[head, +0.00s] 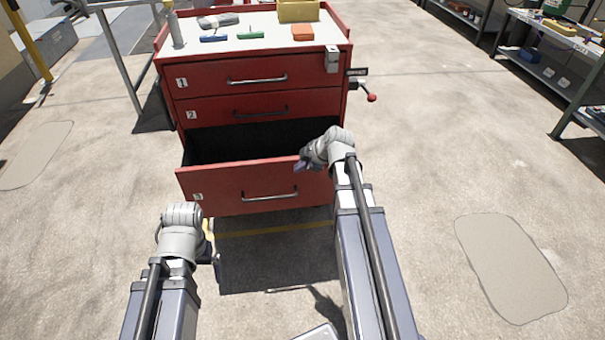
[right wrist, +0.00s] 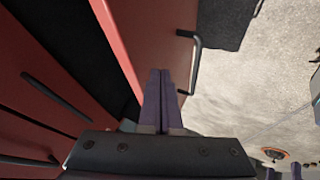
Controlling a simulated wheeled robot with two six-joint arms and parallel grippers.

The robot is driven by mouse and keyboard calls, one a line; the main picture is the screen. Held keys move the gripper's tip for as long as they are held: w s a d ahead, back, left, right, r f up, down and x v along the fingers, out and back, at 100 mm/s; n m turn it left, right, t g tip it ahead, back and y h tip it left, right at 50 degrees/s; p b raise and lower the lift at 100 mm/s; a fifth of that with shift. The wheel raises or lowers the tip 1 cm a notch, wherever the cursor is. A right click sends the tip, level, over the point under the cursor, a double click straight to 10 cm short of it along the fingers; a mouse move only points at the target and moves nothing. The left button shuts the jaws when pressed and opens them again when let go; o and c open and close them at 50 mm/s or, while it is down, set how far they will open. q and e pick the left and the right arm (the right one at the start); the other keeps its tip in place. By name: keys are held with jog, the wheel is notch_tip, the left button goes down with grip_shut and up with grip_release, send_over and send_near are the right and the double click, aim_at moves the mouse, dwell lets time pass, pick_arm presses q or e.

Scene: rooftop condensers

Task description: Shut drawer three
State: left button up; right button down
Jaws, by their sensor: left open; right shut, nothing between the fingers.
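Drawer three (head: 225,189) is the lowest drawer of the red cabinet and stands pulled out, its dark inside showing. Its front carries a bar handle (head: 270,196). My right gripper (head: 303,163) is at the right part of that drawer's front, near its top edge; I cannot tell if it touches. In the right wrist view its fingers (right wrist: 162,85) are shut with nothing between them, and the red drawer front (right wrist: 150,40) and its handle (right wrist: 192,60) are close by. My left gripper (head: 205,250) is low, in front of the cabinet and to the left, apart from the drawer; its fingers are mostly hidden.
Drawer one (head: 220,79) and drawer two (head: 215,110) look closed. Tools, a yellow bin (head: 298,11) and a grey bottle (head: 174,28) stand on the cabinet top. A red-knobbed lever (head: 371,97) sticks out at right.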

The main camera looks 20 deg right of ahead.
jog(key=shift+w, duration=0.35)
jog(key=w+d, duration=0.3)
jog(key=w, duration=0.7)
jog(key=w+d, duration=0.3)
jog(key=w, duration=0.8)
jog(key=shift+d+r, duration=0.1)
jog(key=shift+d, duration=0.05)
